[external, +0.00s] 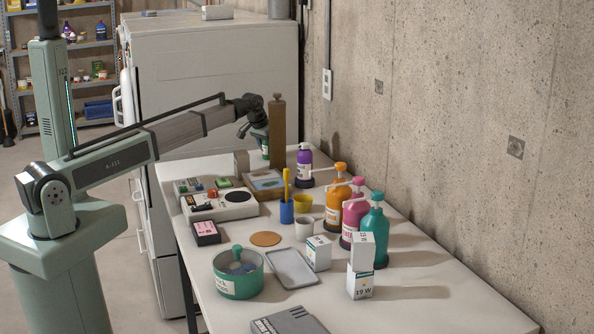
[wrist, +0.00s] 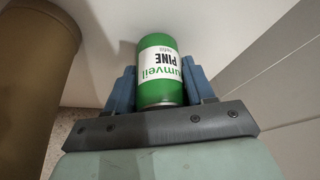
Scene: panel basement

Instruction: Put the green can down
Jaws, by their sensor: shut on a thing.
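The green can (wrist: 160,70) has a white label reading "PINE" and sits between the blue fingers of my gripper (wrist: 162,88) in the wrist view. The fingers are shut on it. In the external view, the can (external: 265,151) is a small green patch below my gripper (external: 264,146), at the far end of the white table (external: 400,300). Its base is hidden there behind other objects, so I cannot tell whether it touches the table.
A tall brown cylinder (external: 278,130) stands close beside my gripper; it also shows in the wrist view (wrist: 35,70). The table's near right part is clear.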

